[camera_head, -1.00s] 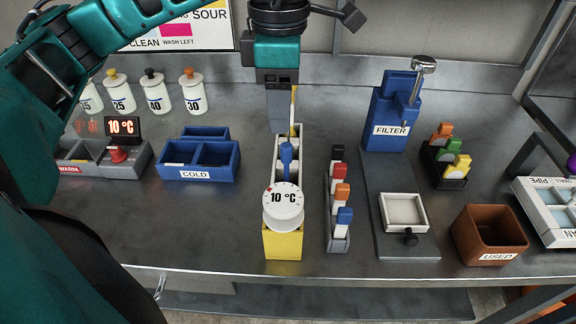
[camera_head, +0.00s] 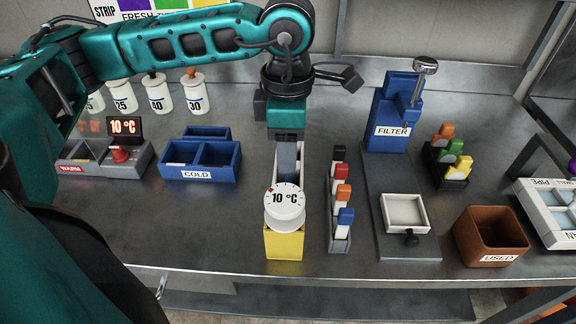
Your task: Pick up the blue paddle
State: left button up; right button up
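A blue-topped paddle (camera_head: 345,217) stands at the front end of a narrow grey rack (camera_head: 341,245), with orange, red and black tops behind it. My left gripper (camera_head: 287,172) points down behind the 10 °C dial (camera_head: 285,204), over the white and yellow holder (camera_head: 284,246), left of that rack and apart from the blue-topped paddle. The gripper and dial hide the middle of the holder, where a blue-handled piece stood in view earlier. Whether the fingers are open or hold that piece is hidden. My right gripper is out of view.
Blue COLD bins (camera_head: 199,174) stand left of the holder. A blue FILTER unit (camera_head: 392,118) and a white tray (camera_head: 404,212) stand right of the rack, with a brown USED box (camera_head: 489,238) beyond. The counter front left of the holder is clear.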

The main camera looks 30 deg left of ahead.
pick_arm(q)
grip_shut()
jog(key=shift+r, duration=0.15)
dwell(0.4)
